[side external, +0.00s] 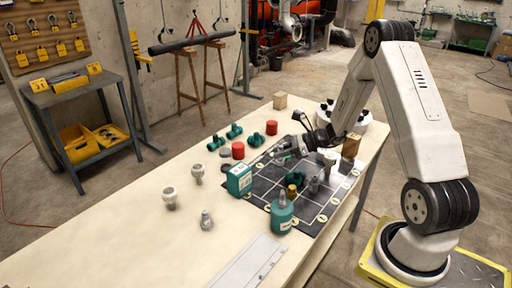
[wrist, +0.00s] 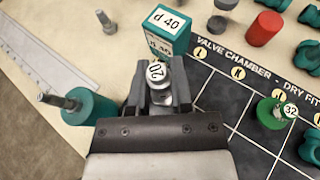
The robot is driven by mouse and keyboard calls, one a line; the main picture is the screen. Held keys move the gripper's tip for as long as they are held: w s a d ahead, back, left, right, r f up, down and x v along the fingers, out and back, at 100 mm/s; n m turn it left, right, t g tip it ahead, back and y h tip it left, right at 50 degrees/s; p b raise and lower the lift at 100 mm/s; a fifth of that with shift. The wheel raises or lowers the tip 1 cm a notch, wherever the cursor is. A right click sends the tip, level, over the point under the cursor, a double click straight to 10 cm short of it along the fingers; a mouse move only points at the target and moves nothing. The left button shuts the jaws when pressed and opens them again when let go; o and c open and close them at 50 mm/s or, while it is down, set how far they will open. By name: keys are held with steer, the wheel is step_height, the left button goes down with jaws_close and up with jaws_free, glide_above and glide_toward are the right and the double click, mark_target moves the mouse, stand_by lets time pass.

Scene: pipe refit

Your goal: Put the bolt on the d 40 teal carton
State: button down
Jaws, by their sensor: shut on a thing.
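The d 40 teal carton (wrist: 168,32) stands just beyond my fingertips in the wrist view. In the side view the teal carton (side external: 239,181) stands at the mat's left edge, left of my gripper (side external: 283,154). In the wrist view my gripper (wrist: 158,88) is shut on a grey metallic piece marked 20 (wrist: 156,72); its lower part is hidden. One grey bolt (side external: 206,219) stands upright on the bare table, also in the wrist view (wrist: 104,21). Another bolt (side external: 282,200) rises from a teal cylinder (side external: 282,217), apart from the carton.
A dark gridded mat (side external: 262,205) lies under my gripper with several fittings on it. A green piece marked 32 (wrist: 272,113) stands right of my gripper. A red cylinder (wrist: 264,28) and teal fittings stand behind the mat. Two pale fittings (side external: 170,198) stand at left.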

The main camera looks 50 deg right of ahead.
steer(key=shift+a+r, duration=0.35)
steer(key=shift+r, duration=0.25)
steer(key=s+a+r+m+t+h, duration=0.1)
steer(key=s+a+r, duration=0.1)
steer(key=a+r, duration=0.7)
steer(key=shift+s, duration=0.35)
steer(key=shift+w, duration=0.15)
steer(key=shift+w+d+f, duration=0.4)
steer(key=shift+w+f, duration=1.15)
steer(key=shift+w, duration=0.6)
steer(key=shift+w+d+f, duration=0.35)
steer(key=shift+w+f, duration=1.2)
steer(key=shift+w, duration=0.65)
steer(key=shift+w+d+f, duration=0.4)
steer(key=shift+w+f, duration=1.15)
steer(key=shift+w, duration=0.6)
